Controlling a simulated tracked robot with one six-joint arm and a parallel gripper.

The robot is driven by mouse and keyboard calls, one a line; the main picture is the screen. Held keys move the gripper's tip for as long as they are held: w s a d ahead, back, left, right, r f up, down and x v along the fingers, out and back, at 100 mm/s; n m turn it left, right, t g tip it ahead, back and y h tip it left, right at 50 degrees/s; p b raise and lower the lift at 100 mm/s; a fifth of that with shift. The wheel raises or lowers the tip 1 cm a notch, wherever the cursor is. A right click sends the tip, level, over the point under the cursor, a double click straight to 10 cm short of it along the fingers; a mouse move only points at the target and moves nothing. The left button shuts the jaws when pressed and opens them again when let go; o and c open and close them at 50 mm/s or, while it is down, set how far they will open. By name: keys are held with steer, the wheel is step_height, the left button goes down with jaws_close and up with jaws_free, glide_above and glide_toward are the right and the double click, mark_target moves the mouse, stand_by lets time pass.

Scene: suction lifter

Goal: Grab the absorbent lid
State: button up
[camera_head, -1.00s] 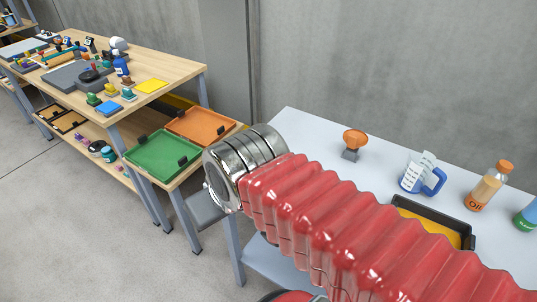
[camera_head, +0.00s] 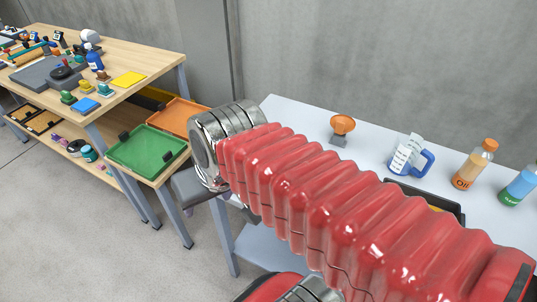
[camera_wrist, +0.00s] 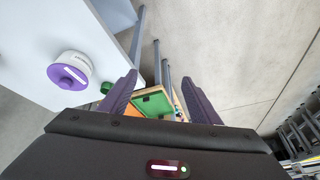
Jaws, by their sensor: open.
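In the wrist view, a white round container with a purple lid (camera_wrist: 68,75) stands on a white surface at the left. The lid has a raised knob with a pale stripe; the small print on the container is too blurred to read surely. My gripper (camera_wrist: 160,77) is open, its two purple fingers apart with nothing between them. The lid lies to the left of the fingers, not touching them. In the head view my red arm covers part of the white table, and I cannot make out the purple lid there.
The white table (camera_head: 290,115) bears an orange funnel-like object (camera_head: 342,125), a blue measuring jug (camera_head: 410,158), an oil bottle (camera_head: 474,164) and a dark tray (camera_head: 425,197). Green (camera_head: 146,150) and orange (camera_head: 185,117) trays lie on a wooden shelf at left. A small green object (camera_wrist: 106,87) is near the lid.

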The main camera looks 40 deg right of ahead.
steer(key=o, duration=0.9)
steer(key=d+f+m+y, duration=0.1)
steer(key=m, duration=0.1)
steer(key=d+f+m+g, duration=0.1)
steer(key=d+m, duration=0.1)
steer(key=m, duration=0.1)
steer(key=w+d+f+m+y, duration=0.1)
steer(key=d+f+m, duration=0.1)
steer(key=m, duration=0.1)
steer(key=shift+g+y, duration=0.3)
steer(key=shift+g, duration=0.1)
steer(key=shift+o, duration=0.7)
steer(key=w+d+f+m+t+y, duration=0.1)
steer(key=d+m+y, duration=0.1)
steer(key=d+m, duration=0.3)
steer(key=shift+d+f+m+y, duration=0.3)
steer(key=shift+d+m, duration=0.05)
steer(key=shift+m, duration=0.85)
steer(key=s+d+f+m+t+h, duration=0.1)
steer(key=s+d+m+t, duration=0.2)
steer(key=d+m+t, duration=0.5)
steer(key=d+m, duration=0.6)
steer(key=d, duration=0.6)
steer(key=shift+m+t, duration=0.4)
steer(key=shift+x, duration=4.3)
steer(key=shift+w+f, duration=0.1)
steer(key=shift+w, duration=0.05)
steer(key=shift+x, duration=2.5)
